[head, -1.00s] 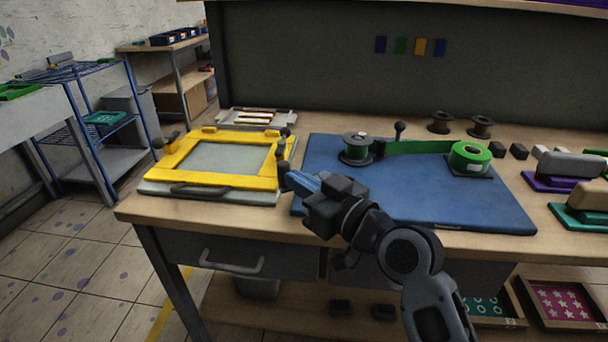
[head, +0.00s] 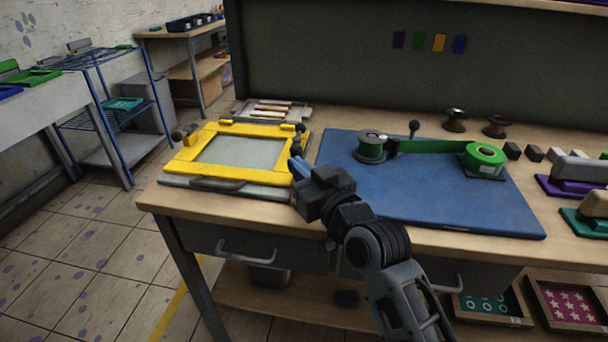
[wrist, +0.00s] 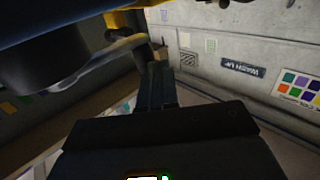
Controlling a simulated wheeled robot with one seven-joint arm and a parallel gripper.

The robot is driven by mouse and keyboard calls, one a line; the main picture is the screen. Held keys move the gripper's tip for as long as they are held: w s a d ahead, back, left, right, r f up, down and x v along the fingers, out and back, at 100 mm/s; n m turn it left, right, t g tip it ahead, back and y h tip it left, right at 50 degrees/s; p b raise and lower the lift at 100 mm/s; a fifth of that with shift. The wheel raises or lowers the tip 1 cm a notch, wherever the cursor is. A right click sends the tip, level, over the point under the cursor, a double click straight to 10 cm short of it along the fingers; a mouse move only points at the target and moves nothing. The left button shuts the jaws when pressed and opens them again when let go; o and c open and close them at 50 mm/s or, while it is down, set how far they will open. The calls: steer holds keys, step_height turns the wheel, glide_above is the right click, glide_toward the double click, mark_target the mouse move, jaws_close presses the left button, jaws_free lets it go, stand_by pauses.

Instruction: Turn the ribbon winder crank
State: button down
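The ribbon winder stands on a blue mat (head: 440,205) on the bench. Its dark spool (head: 371,147) holds the left end of a green ribbon (head: 425,146), which runs right to a green ribbon roll (head: 484,158). The crank's dark knob (head: 413,127) stands up just right of the spool, behind the ribbon. My gripper (head: 299,166) is left of the winder, apart from it, near the mat's left edge, with blue fingers pointing up-left. In the wrist view its fingers (wrist: 160,87) lie together with nothing visible between them. The winder cannot be made out in the wrist view.
A yellow screen frame (head: 190,160) lies left of my gripper, with dark knobs close to the fingers. Two empty dark spools (head: 455,120) stand behind the mat. Stamps (head: 575,170) and small blocks fill the right side. The mat's front middle is clear.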

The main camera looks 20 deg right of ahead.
steer(key=shift+w, duration=0.45)
steer(key=shift+w, duration=0.15)
stand_by(0.3)
